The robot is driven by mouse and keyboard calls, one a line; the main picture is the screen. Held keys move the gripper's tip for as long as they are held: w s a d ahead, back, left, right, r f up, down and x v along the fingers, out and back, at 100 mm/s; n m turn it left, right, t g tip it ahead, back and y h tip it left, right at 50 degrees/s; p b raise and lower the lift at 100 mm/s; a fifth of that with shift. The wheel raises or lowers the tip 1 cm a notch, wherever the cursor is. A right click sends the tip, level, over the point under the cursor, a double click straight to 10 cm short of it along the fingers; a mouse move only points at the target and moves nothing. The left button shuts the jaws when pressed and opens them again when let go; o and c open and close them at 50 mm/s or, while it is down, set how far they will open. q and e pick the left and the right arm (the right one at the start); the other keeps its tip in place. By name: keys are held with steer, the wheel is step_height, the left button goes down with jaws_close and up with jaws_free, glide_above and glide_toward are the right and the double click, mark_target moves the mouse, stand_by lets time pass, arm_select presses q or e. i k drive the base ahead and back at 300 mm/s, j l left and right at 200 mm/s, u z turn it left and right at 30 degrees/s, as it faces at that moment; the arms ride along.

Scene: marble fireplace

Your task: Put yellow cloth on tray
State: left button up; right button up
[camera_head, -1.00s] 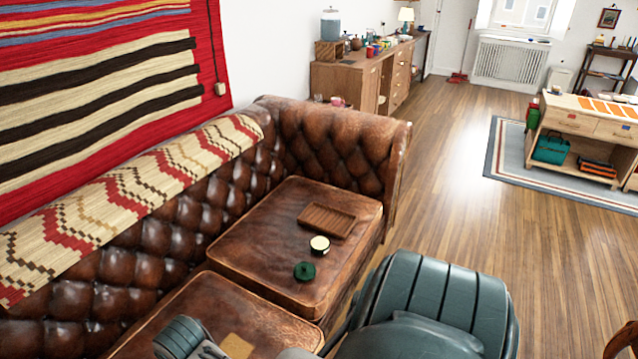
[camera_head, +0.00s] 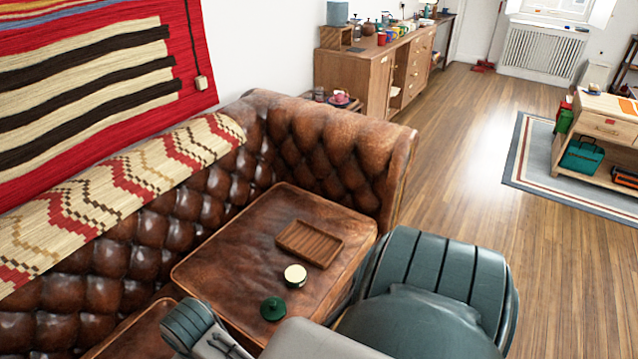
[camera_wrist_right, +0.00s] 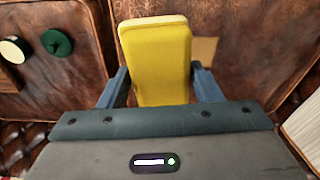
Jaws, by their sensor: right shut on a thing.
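The tray (camera_head: 297,255) is brown, wooden and ridged. It lies on the far seat cushion of the leather sofa in the head view, with nothing visible on it. The yellow cloth (camera_wrist_right: 155,60) is a thick folded pad in the right wrist view. My right gripper (camera_wrist_right: 160,76) is shut on it, one finger on each side, with the cloth sticking out beyond the fingers over the sofa. The cloth and the right fingers are hidden in the head view. My left gripper is not in view.
A cream-topped round tin (camera_head: 295,275) and a round green object (camera_head: 273,308) stand in front of the tray. The sofa's backrest (camera_head: 150,225) and armrest (camera_head: 340,150) rise around the cushion. A flat tan piece (camera_wrist_right: 206,48) lies below the cloth. The cushion left of the tray is clear.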

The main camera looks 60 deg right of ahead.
mark_target(316, 246)
steer(key=l, duration=0.55)
steer(key=k+l+u, duration=0.1)
steer(key=l, duration=1)
steer(key=k+l+u, duration=0.1)
steer(key=l, duration=0.5)
steer(key=k+l, duration=0.15)
steer(key=l, duration=0.4)
